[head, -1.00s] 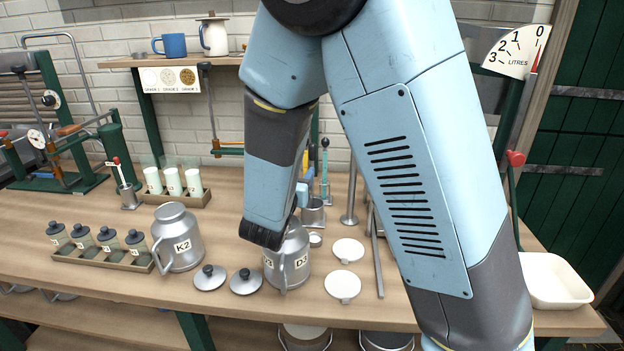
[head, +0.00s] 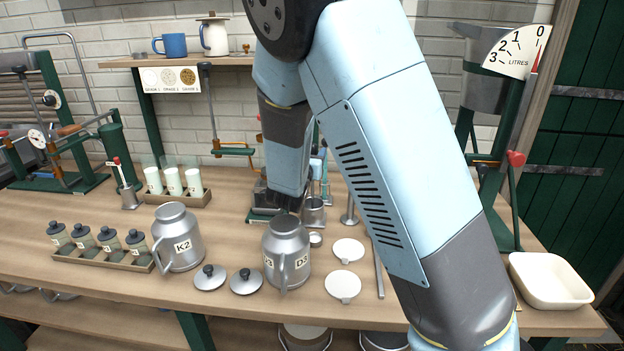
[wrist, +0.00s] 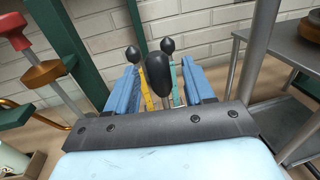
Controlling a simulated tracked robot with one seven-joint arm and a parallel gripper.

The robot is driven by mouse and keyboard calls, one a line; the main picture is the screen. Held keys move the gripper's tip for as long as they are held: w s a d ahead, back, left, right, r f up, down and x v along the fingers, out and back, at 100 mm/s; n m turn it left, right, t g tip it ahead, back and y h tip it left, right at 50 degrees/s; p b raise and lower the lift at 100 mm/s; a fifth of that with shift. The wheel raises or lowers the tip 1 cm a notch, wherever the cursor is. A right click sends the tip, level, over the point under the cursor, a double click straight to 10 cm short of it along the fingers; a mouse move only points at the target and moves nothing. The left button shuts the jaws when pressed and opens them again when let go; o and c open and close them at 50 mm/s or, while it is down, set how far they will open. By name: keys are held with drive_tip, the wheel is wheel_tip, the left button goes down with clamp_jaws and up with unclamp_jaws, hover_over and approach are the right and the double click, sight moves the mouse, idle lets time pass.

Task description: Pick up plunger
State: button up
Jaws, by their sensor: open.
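My gripper (wrist: 158,70) is open, with its two blue fingers apart and pointing toward the brick wall. In the wrist view a large dark knob (wrist: 159,68) shows between the fingers, with two smaller dark knobs (wrist: 168,46) beyond it. Yellow and teal strips show below them. I see no contact with the fingers. In the head view a metal cup (head: 313,213) stands just right of my wrist, with upright tools partly hidden by the arm. A thin metal rod with a flared foot (head: 350,208) stands right of the cup. I cannot tell for certain which is the plunger.
Jugs K2 (head: 179,240) and D3 (head: 287,250) stand on the wooden bench near two dark-knobbed lids (head: 245,281). White discs (head: 344,286) lie to the right. A white tray (head: 548,280) is at the right end. A grey post (wrist: 256,60) rises close right of my gripper.

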drive_tip(key=shift+w+d, duration=0.2)
drive_tip(key=shift+w, duration=0.4)
clamp_jaws()
